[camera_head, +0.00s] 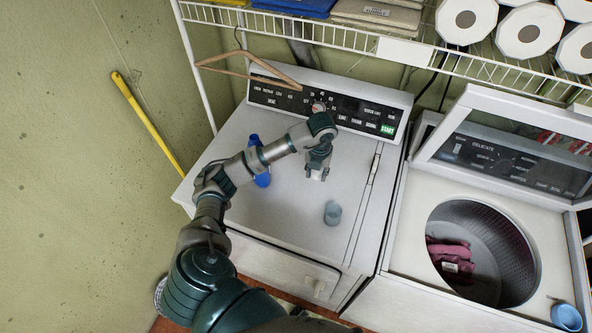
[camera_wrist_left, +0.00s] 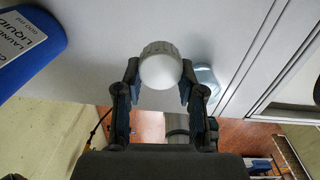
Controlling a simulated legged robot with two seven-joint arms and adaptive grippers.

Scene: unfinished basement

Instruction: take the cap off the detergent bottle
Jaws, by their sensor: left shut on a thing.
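The blue detergent bottle (camera_head: 262,179) is on the dryer top (camera_head: 290,225), partly hidden behind my left arm. In the left wrist view the bottle (camera_wrist_left: 25,45) shows at the upper left with its white label; its mouth is out of view. My left gripper (camera_head: 317,172) is above the dryer top, to the right of the bottle. It is shut on a round, ridged grey cap (camera_wrist_left: 166,70) with a pale face, held between the two fingertips and apart from the bottle. My right gripper is not in view.
A small grey-blue cup (camera_head: 333,212) stands on the dryer top near the gripper. An open washer (camera_head: 420,240) with dark red cloth inside is at the right. A wire shelf (camera_head: 330,36) with paper rolls and a hanger (camera_head: 250,70) are above the back. The front dryer top is mostly clear.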

